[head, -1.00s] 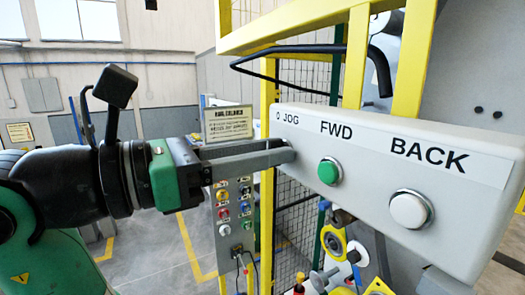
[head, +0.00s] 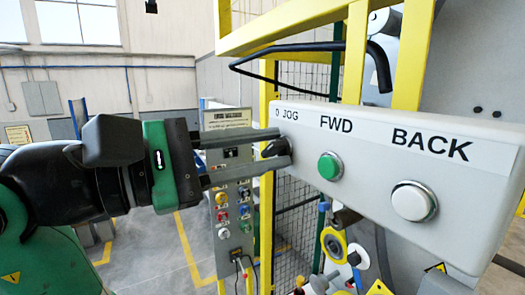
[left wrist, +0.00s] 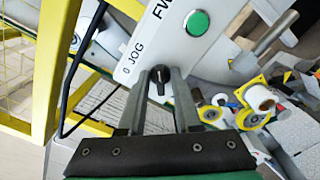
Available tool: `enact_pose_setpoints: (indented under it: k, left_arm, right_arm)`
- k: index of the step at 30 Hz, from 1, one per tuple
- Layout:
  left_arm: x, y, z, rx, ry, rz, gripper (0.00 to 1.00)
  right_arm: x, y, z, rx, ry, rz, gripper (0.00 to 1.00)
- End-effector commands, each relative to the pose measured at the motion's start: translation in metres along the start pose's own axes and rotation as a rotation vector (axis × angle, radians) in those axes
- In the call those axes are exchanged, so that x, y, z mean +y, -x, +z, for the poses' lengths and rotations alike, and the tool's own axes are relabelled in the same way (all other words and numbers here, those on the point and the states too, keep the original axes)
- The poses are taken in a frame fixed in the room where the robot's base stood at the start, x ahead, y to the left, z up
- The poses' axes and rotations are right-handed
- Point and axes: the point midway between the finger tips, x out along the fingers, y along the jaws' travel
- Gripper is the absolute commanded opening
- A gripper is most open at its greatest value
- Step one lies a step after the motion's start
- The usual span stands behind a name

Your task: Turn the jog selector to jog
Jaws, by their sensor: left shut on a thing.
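The jog selector (head: 275,148) is a black knob on the left end of the grey control box (head: 455,225), under the label "0 JOG". It also shows in the left wrist view (left wrist: 160,77), where its white mark points up, between the "0" and "JOG" sides as far as I can tell. My left gripper (head: 280,153) has its two fingers on either side of the knob and is shut on it; its fingertips also show in the left wrist view (left wrist: 161,84). My right gripper is not in view.
A green FWD button (head: 329,166) and a white BACK button (head: 412,202) sit on the same box to the right. A yellow frame (head: 300,35) and a black bent bar (head: 300,50) stand above and behind. A second panel (head: 232,205) with coloured buttons stands behind my fingers.

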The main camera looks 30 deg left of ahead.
Motion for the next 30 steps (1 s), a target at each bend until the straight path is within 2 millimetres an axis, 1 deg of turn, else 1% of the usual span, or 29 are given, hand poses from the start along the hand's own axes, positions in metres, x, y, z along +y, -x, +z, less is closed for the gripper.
enact_pose_setpoints:
  k: [9, 15, 22, 30]
  left_arm:
    - [-0.0011, 0.0006, 0.0007, -0.002, -0.3, 0.002, 0.0]
    - [-0.0014, 0.0007, 0.0008, -0.002, -0.464, 0.003, 0.0]
    - [-0.0016, 0.0007, 0.0008, -0.003, -0.599, 0.003, 0.0]
    - [-0.0016, 0.0007, 0.0009, -0.003, -0.671, 0.003, 0.0]
  right_arm:
    - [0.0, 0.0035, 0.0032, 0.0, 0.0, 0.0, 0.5]
    - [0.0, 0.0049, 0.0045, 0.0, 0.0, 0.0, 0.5]
    - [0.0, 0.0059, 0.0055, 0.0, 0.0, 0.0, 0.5]
    - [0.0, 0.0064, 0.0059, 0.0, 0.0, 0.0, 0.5]
